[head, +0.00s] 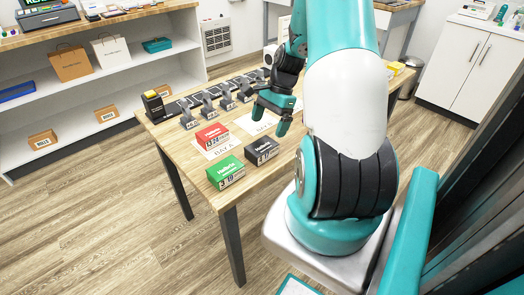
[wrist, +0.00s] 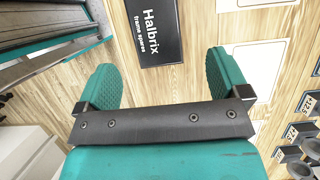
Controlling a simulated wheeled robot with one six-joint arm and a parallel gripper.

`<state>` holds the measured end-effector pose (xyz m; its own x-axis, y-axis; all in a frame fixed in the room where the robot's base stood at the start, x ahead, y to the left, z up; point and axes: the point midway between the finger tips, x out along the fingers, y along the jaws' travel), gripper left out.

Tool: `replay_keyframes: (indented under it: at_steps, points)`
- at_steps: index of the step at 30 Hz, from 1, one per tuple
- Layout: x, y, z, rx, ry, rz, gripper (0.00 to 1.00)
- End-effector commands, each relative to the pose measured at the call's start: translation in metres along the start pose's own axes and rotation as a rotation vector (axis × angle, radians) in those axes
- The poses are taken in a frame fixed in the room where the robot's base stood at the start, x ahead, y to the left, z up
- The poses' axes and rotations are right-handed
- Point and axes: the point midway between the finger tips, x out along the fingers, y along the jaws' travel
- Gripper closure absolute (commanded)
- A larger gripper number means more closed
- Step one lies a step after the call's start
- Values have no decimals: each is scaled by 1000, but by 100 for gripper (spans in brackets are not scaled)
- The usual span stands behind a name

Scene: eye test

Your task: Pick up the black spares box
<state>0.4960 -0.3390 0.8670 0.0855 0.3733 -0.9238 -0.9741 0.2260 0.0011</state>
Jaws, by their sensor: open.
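The black spares box (head: 262,151) lies on the wooden table near its front edge, right of the red and green boxes. In the wrist view the black box (wrist: 152,28) shows at the top with its white "Halbrix frame spares" print. It is cut off by the upper edge. My gripper (head: 272,117) is open above the table, up and slightly right of the black box in the head view. In the wrist view my gripper (wrist: 160,75) has bare wood between its teal fingers, and the box lies beyond the fingertips, not between them.
A red box (head: 212,136) and a green box (head: 226,173) stand left of the black box. Several grey stands (head: 208,104) line the table's back, with a black, yellow-topped device (head: 155,107) at the left end. White shelves (head: 112,78) stand behind. White cards (wrist: 250,22) lie nearby.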

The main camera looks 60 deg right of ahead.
Motion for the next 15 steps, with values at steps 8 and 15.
replay_keyframes:
  at_steps: [8,15]
  points:
    - [32,0,1,-1,-1,1,6]
    - [63,5,2,0,-3,4,6]
